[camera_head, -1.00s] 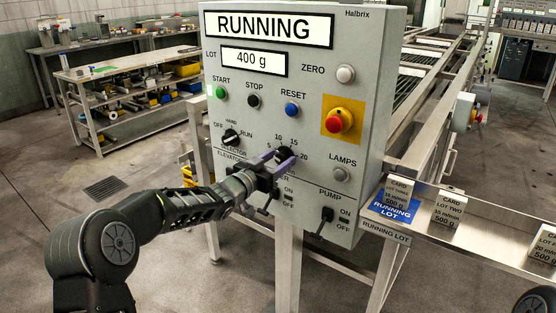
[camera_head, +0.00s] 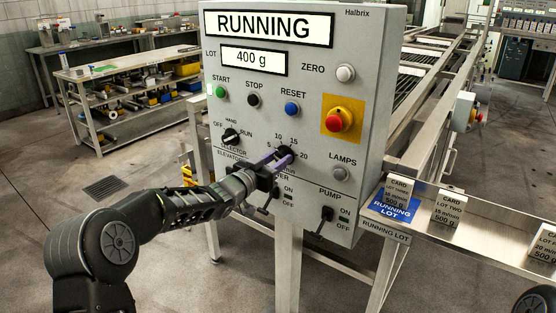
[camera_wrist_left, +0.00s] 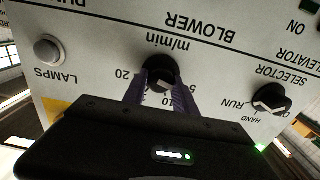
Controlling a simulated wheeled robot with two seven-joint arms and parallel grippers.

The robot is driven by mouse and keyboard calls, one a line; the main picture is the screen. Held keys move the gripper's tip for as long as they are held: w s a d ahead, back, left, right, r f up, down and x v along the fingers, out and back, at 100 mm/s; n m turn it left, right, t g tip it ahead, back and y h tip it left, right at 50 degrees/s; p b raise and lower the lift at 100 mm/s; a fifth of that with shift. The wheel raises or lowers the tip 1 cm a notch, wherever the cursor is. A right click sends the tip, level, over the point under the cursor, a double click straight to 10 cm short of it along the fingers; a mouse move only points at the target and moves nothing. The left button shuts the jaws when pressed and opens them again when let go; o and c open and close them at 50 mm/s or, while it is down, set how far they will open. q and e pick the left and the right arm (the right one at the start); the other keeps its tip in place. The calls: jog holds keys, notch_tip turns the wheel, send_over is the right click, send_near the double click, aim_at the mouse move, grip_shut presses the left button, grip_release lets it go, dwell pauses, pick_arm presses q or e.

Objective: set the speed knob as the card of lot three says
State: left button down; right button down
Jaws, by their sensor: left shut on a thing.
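The speed knob (camera_head: 285,152) is a black dial on the grey panel, with 5, 10, 15 and 20 around it. My left gripper (camera_head: 279,161) has its purple fingers on either side of the knob and is shut on it. In the left wrist view the dark knob (camera_wrist_left: 160,70) sits between the two fingers (camera_wrist_left: 159,88). A pale mark shows on it, but its exact setting is unclear. The lot three card (camera_head: 396,194) stands on the blue running lot plate (camera_head: 388,209). My right gripper is out of view.
The panel display (camera_head: 269,27) reads RUNNING and the lot display (camera_head: 254,62) 400 g. The selector (camera_head: 231,136), pump switch (camera_head: 326,216) and red stop button (camera_head: 339,120) are near the knob. The lot two card (camera_head: 448,207) stands on the shelf to the right.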

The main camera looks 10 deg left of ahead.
pick_arm(q)
jog(key=shift+d+f+m+b, duration=0.1)
jog(key=shift+m+b, duration=4)
jog(key=shift+m, duration=0.8)
jog(key=c, duration=1)
grip_release()
